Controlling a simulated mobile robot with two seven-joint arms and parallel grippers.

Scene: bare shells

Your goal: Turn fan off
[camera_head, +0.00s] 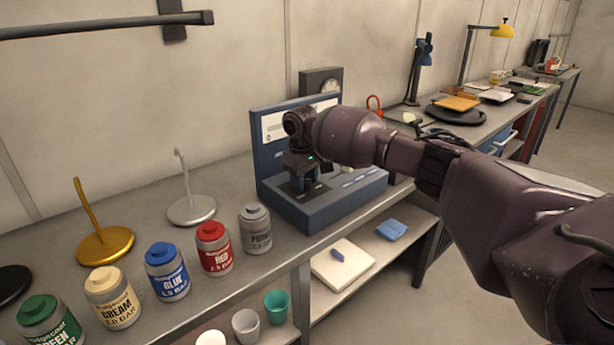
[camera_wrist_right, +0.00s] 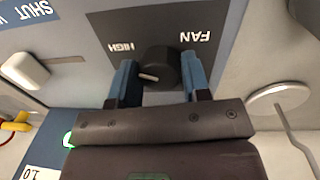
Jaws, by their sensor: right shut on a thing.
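The fan knob (camera_wrist_right: 158,68) is a dark round knob on a grey plate marked FAN and HIGH, which appears upside down in the right wrist view. A pale pointer mark on it faces the left of that view. My right gripper (camera_head: 306,184) is at the blue control panel (camera_head: 345,203) in the head view, pointing down. In the right wrist view its blue fingers stand on either side of the knob, and it is shut on the knob. In the head view the gripper hides the knob. My left gripper is not in view.
A pale switch (camera_wrist_right: 25,70) sits beside the fan plate. Several paint jars, among them a grey jar (camera_head: 256,229) and a red jar (camera_head: 214,248), stand left of the panel. A metal stand (camera_head: 192,210) is behind them. Cups and a white board (camera_head: 343,264) sit on the lower shelf.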

